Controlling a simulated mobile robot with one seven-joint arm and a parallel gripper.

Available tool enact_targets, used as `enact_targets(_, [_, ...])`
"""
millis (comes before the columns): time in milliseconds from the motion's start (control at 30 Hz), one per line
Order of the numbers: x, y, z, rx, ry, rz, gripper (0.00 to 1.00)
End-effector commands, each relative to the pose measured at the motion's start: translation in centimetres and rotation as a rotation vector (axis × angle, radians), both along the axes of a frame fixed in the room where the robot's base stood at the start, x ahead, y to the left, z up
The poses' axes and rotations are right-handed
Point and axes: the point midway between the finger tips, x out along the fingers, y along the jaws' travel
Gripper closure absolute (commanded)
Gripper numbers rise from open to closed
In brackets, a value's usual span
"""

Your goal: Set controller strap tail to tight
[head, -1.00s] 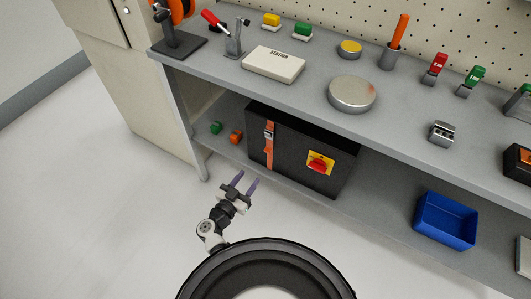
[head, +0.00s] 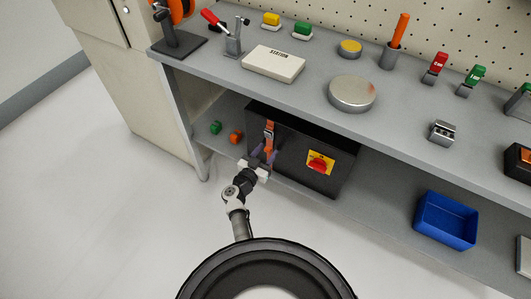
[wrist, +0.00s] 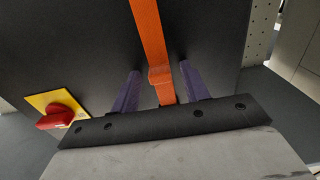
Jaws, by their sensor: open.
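The black controller box (head: 293,158) stands on the lower shelf. An orange strap (head: 269,132) with a metal buckle near its top runs down the box's front. In the wrist view the strap (wrist: 150,40) hangs down to a thicker orange tail end (wrist: 160,76) between my fingers. My gripper (head: 264,153) is at the lower part of the strap. In the wrist view my gripper (wrist: 158,88) is open, with one purple finger on each side of the strap and a gap to each. The lower end of the strap is hidden behind the gripper body.
A red rotary switch on a yellow plate (head: 319,162) is on the box front, right of the strap. Small green (head: 215,127) and orange (head: 236,136) parts lie left of the box. A blue bin (head: 445,220) sits on the shelf at right. The workbench top (head: 305,95) overhangs the box.

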Motion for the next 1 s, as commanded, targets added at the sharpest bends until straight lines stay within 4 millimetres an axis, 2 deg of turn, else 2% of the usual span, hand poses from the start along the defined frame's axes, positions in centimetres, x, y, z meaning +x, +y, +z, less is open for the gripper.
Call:
enact_targets(133, [0.0, 0.0, 0.0, 0.0, 0.0, 0.0, 0.57])
enact_targets(467, [0.0, 0.0, 0.0, 0.0, 0.0, 0.0, 1.0])
enact_targets(700, [0.0, 0.0, -0.5, -0.001, 0.0, -0.001, 1.0])
enact_targets(900, [0.0, 0.0, -4.7, -0.001, 0.002, -0.002, 1.0])
enact_targets(1000, [0.0, 0.0, -6.1, -0.001, 0.003, -0.001, 1.0])
